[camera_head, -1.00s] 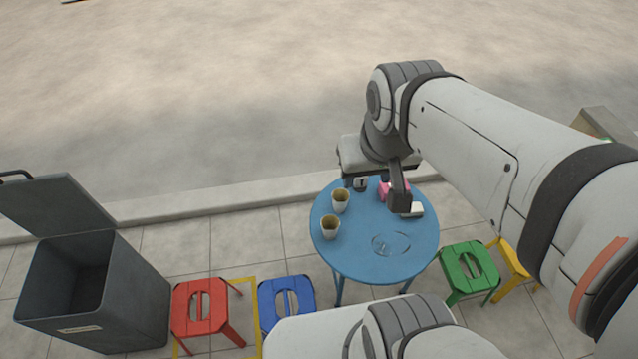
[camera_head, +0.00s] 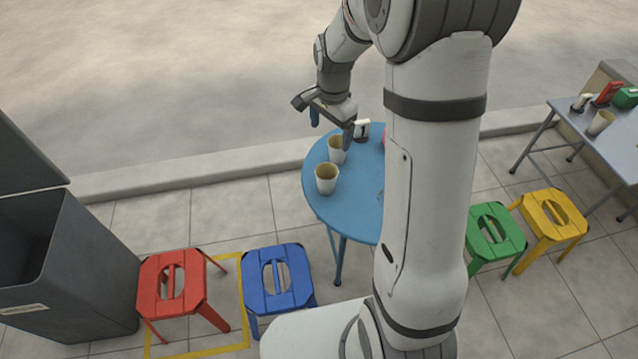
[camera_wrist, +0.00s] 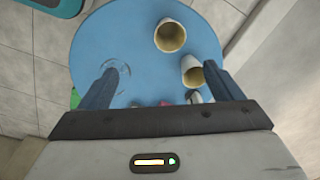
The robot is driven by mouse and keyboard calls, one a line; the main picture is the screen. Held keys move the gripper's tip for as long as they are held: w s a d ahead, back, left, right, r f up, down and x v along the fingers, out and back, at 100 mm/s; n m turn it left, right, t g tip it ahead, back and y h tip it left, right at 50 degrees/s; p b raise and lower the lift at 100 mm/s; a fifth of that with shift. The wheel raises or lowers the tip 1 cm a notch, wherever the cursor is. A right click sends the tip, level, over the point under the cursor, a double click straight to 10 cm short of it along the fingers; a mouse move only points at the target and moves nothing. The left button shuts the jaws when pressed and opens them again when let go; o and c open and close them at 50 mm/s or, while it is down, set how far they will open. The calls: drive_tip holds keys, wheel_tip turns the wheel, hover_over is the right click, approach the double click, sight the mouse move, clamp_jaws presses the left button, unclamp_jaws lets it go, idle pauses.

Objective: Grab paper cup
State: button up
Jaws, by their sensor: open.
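Two pale paper cups with tan insides stand upright on the round blue table (camera_head: 316,205). The nearer cup (camera_head: 327,185) also shows at the top of the wrist view (camera_wrist: 170,36). The farther cup (camera_head: 337,155) appears in the wrist view (camera_wrist: 190,72) close beside the right finger. My gripper (camera_head: 331,125) is open and empty, above the far left edge of the table, just beyond the farther cup. In the wrist view, the fingers (camera_wrist: 160,70) are spread over bare blue tabletop. My arm hides the table's right part in the head view.
A number card (camera_head: 361,129) and a partly hidden pink thing (camera_head: 384,140) are near the table's far side. Red (camera_head: 160,290), blue (camera_head: 278,285), green (camera_head: 495,240) and yellow (camera_head: 553,215) stools surround it. A grey bin (camera_head: 75,270) stands left. Another cup (camera_head: 600,123) is on the right table.

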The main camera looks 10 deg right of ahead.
sight(327, 172)
drive_tip(key=w+f+m+b, duration=0.1)
drive_tip(key=f+b, duration=0.1)
drive_tip(key=f, duration=0.5)
drive_tip(key=w+f+m+b, duration=0.1)
drive_tip(key=f+b, duration=0.1)
drive_tip(key=f, duration=0.4)
drive_tip(key=w+f+b, duration=0.1)
drive_tip(key=f+b, duration=0.2)
drive_tip(key=f, duration=0.4)
drive_tip(key=shift+w+d+f+m+g, duration=0.2)
drive_tip(key=shift+w+f+m+g, duration=0.1)
drive_tip(key=shift+w+f+m, duration=0.1)
drive_tip(key=shift+r, duration=0.15)
drive_tip(key=shift+c, duration=0.4)
drive_tip(key=c, duration=0.9)
